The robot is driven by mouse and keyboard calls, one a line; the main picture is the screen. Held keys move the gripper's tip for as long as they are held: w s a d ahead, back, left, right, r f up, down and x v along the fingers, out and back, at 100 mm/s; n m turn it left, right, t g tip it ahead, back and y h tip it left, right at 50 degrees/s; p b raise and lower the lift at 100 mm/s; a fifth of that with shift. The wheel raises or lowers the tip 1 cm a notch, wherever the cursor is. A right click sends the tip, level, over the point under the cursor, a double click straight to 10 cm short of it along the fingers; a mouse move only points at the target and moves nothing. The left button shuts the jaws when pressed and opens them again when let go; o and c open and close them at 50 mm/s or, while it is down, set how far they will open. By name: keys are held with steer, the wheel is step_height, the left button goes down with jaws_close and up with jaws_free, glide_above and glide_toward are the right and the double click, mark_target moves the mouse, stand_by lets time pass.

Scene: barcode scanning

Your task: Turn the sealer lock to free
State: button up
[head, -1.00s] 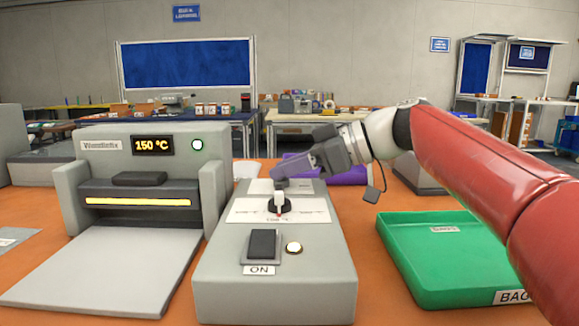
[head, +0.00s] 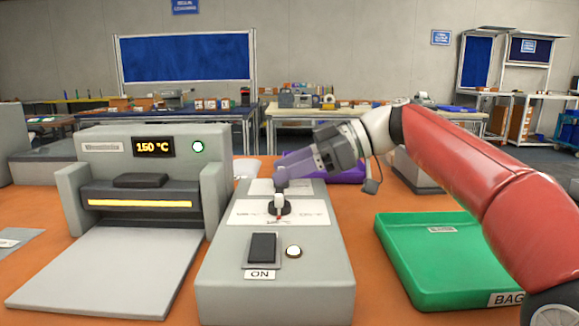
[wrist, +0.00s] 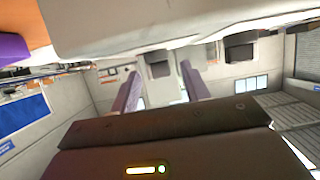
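The lock knob (head: 279,207) is a black round base with a white handle. It sits on the printed white plate of the grey control box (head: 275,298). The handle looks roughly in line with the box's length; the plate's labels are too blurred to read. My gripper (head: 281,178) reaches in from the right, its purple-grey fingers just behind and above the knob. In the wrist view, the two fingers of my gripper (wrist: 163,85) stand apart. I cannot tell whether they touch the handle.
The sealer (head: 140,170) stands left of the box, showing 150 °C and a lit green lamp. A black switch (head: 262,247) marked ON and a lit button (head: 293,251) are in front of the knob. A green tray (head: 440,255) lies at right. A purple object (head: 335,170) lies behind.

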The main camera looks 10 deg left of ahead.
steer(key=v, duration=0.7)
steer(key=shift+d+r, duration=0.2)
steer(key=shift+d, duration=0.15)
steer(key=shift+w, duration=0.15)
